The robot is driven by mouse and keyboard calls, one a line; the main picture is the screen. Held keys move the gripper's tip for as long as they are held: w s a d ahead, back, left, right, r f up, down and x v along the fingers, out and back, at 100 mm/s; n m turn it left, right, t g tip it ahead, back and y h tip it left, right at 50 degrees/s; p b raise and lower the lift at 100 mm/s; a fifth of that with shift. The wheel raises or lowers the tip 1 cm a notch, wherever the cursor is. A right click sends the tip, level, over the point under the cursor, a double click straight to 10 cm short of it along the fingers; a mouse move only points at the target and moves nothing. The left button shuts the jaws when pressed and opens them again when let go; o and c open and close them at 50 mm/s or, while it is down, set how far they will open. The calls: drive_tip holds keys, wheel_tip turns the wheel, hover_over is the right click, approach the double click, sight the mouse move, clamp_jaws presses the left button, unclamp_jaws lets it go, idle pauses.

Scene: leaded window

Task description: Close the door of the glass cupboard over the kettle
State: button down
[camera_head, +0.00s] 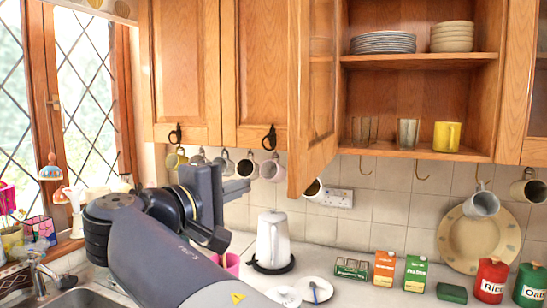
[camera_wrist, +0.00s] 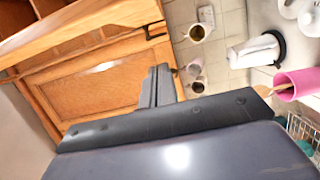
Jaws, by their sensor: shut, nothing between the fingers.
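The glass cupboard (camera_head: 420,152) stands open at the right of the head view, with plates, bowls, glasses and a yellow mug on its shelves. Its wooden door (camera_head: 312,95) is swung outward at the left side of the opening and is seen nearly edge-on. The white kettle (camera_head: 272,240) stands on the counter below; it also shows in the wrist view (camera_wrist: 252,52). My gripper (camera_head: 245,187) is shut and empty, left of the door's lower edge and apart from it in the picture. The wrist view shows its fingers (camera_wrist: 160,72) in front of a wooden door panel (camera_wrist: 95,80).
Closed cupboards (camera_head: 185,70) with black handles are at the left. Several mugs hang beneath them. A leaded window (camera_head: 85,90) is at far left.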

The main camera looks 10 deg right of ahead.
drive_tip(key=w+d+p, duration=0.3)
drive_tip(key=w+d, duration=0.1)
drive_tip(key=d, duration=0.6)
drive_tip(key=shift+d+r+p, duration=0.25)
drive_tip(key=shift+p, duration=0.05)
